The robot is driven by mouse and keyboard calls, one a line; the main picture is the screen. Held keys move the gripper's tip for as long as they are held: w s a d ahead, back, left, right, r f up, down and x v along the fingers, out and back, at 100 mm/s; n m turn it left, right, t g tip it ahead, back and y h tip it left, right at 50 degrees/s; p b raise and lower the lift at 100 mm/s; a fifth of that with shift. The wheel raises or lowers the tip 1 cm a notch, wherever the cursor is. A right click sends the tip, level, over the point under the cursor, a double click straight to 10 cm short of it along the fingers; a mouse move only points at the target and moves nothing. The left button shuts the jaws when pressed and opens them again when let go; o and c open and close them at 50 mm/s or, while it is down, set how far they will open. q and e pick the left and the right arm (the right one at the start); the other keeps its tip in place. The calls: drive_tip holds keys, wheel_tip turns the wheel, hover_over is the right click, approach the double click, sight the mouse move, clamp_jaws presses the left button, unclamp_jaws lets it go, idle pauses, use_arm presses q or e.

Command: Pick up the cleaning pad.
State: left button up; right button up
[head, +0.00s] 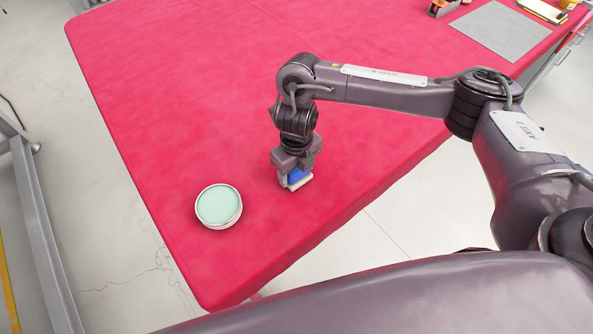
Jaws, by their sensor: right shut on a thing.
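The cleaning pad (299,180) is a small block, blue above and whitish below, near the front edge of the red table. My right gripper (296,174) points down over it and is shut on it, hiding part of its top and sides. I cannot tell whether the pad touches the table or is just above it. My left gripper is not in view.
A round tin with pale green content (219,206) stands left of the pad on the red table (190,90). A grey sheet (502,30) and a few small items lie at the far right. The table's middle and left are clear.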

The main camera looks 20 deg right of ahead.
drive_tip(key=shift+r, duration=0.15)
wheel_tip(320, 180, up, 20)
drive_tip(key=p, duration=0.2)
idle(0.3)
